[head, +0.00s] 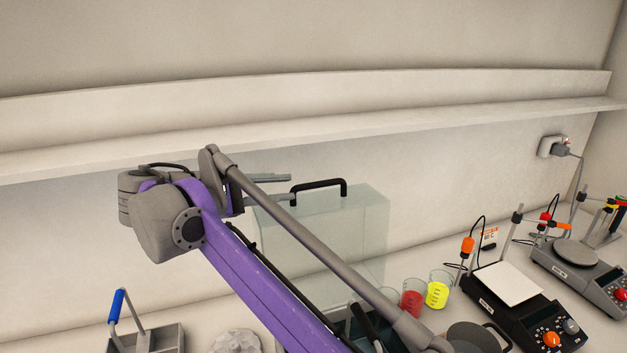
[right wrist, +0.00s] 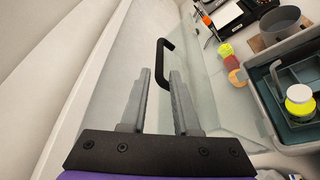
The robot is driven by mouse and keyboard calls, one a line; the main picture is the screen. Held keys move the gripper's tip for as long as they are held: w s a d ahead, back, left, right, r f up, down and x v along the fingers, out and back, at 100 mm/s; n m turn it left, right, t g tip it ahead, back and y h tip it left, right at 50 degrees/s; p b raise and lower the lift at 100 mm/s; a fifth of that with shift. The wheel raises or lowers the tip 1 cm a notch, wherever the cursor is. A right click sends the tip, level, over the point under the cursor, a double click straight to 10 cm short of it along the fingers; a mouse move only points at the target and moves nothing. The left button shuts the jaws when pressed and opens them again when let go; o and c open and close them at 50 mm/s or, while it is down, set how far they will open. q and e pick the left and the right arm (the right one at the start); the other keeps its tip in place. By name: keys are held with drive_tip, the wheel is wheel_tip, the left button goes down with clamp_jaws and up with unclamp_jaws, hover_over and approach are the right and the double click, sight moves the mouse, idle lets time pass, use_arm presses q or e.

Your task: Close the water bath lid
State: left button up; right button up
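The water bath lid (head: 345,225) is a clear, pale greenish panel standing raised in the head view; it also shows in the right wrist view (right wrist: 215,95). Its black handle (head: 319,186) is near the lid's upper edge. My right gripper (head: 290,187) is open, at the left end of the handle. In the right wrist view, the handle (right wrist: 164,55) lies at the gap between the fingertips (right wrist: 159,72); I cannot tell if it is between them. The grey water bath (right wrist: 257,80) is at the right, largely hidden by my arm in the head view. My left gripper is out of view.
A red beaker (head: 411,298) and a yellow beaker (head: 438,289) stand right of the lid. Two hotplates, one with a white top (head: 508,283), are farther right. A blue-handled rack (head: 145,337) is at lower left. A wall shelf (head: 300,133) runs above.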

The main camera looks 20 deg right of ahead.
sight(311, 185)
drive_tip(key=x, duration=0.9)
drive_tip(key=shift+d, duration=0.25)
clamp_jaws()
idle(1.0)
